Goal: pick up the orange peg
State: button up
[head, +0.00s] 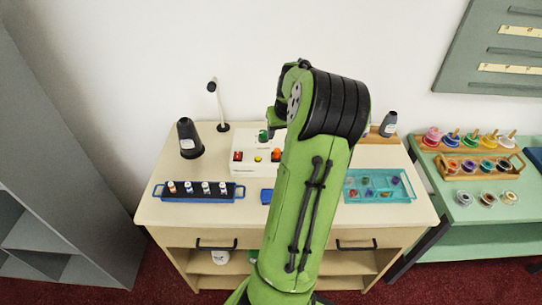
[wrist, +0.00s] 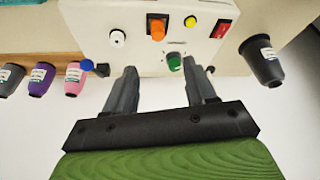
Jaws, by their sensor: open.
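I cannot clearly make out an orange peg. A turquoise compartment tray (head: 362,199) right of my arm in the head view holds small coloured pieces, too small to tell apart. The clearest orange thing is a switch-like piece (wrist: 157,28) on the white control box (wrist: 205,40), also orange in the head view (head: 276,155). My gripper (wrist: 160,76) is open and empty, its fingertips close to the box's face. A green knob (wrist: 174,62) shows between the fingertips.
A dark cone spool (head: 188,140) and a blue tray of small bottles (head: 160,194) stand on the left. A thin lamp (head: 217,105) rises at the back. Another dark spool (head: 389,124) stands back right. The counter's front left (head: 200,215) is clear.

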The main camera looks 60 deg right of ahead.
send_over(277, 150)
jog(key=s+a, duration=0.2)
notch_tip(277, 150, down, 6)
jog(key=x, duration=0.6)
jog(key=shift+w+d, duration=0.15)
jog(key=shift+c, duration=0.4)
grip_shut()
